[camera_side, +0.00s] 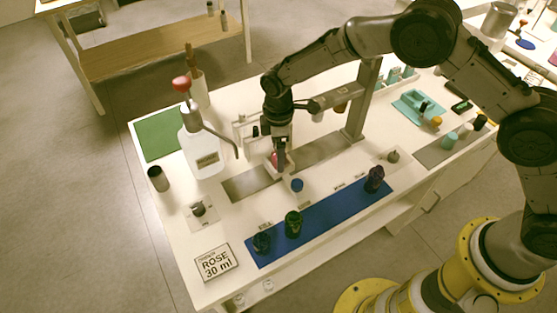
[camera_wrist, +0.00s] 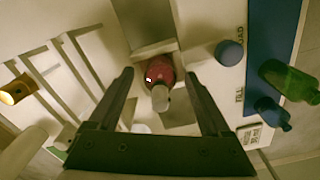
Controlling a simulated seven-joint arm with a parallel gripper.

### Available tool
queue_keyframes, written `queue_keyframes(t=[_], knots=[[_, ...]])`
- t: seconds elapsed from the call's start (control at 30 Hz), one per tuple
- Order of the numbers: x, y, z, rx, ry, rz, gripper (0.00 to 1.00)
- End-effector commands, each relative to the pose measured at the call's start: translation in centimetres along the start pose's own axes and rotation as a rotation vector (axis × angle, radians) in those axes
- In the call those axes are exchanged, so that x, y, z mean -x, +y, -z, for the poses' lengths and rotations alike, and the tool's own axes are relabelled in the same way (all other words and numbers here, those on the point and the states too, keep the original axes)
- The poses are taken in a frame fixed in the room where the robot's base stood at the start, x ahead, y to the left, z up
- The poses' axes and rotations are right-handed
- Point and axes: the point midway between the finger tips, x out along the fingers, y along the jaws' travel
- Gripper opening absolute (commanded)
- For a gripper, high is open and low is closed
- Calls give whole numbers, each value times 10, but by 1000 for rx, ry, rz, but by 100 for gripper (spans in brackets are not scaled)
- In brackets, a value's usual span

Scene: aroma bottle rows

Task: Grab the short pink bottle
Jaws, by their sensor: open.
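The short pink bottle (camera_wrist: 160,74) stands in a pale square holder (camera_wrist: 148,48) in the wrist view, with a pale top pointing toward my gripper. In the side view the pink bottle (camera_side: 275,158) shows partly, beside the fingers. My gripper (camera_wrist: 158,86) is open, with one finger on each side of the bottle in the wrist picture. No contact shows there. In the side view my gripper (camera_side: 282,160) points down at the holder, and its fingers hide part of the bottle.
A blue mat (camera_side: 325,222) holds a dark blue bottle (camera_side: 261,243), a green bottle (camera_side: 293,223) and a purple bottle (camera_side: 374,179). A small blue cap (camera_side: 297,185) lies near my gripper. A large pump bottle (camera_side: 201,148) and a ROSE sign (camera_side: 217,262) stand left.

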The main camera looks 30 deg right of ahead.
Motion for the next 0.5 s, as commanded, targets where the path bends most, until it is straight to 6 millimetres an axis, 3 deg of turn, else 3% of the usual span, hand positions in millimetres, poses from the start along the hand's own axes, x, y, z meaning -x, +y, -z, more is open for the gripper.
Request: queue_keyframes(t=[0.1, 0.5], knots=[[0, 0, 0, 0, 0, 0, 80], [0, 0, 0, 0, 0, 0, 8]])
